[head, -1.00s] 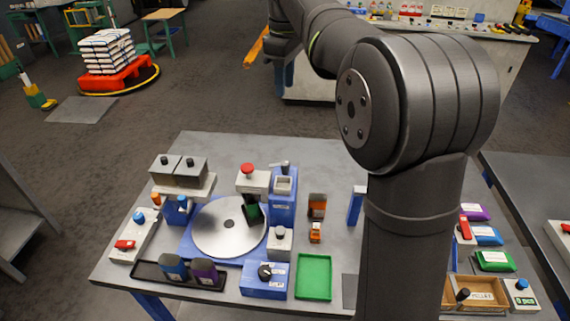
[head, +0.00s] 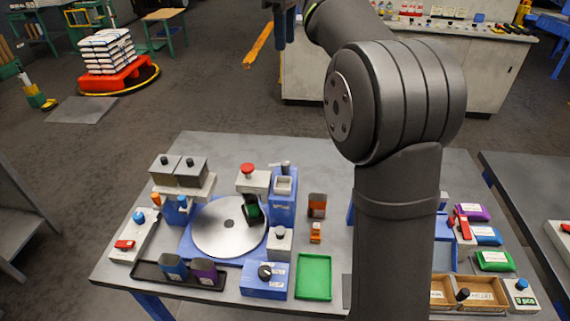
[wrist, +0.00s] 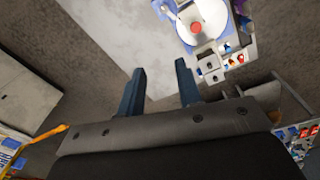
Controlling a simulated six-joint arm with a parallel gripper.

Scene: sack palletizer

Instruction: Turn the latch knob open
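A black rotary knob (head: 265,271) sits on a blue box (head: 262,289) at the front of the grey table in the head view. White labels are beside the knob, too small to read. It is the likeliest latch knob, but I cannot confirm that. My gripper (head: 284,22) is high at the top of the head view, far from the box. In the wrist view my gripper (wrist: 160,85) has its two blue fingers apart with nothing between them. The knob cannot be made out in the wrist view.
A round metal disc (head: 228,227) and a red-topped press (head: 247,170) stand behind the blue box. A green tray (head: 313,277) is to its right, and a dark tray (head: 180,277) with two containers to its left. Wooden bins (head: 483,294) are at the right.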

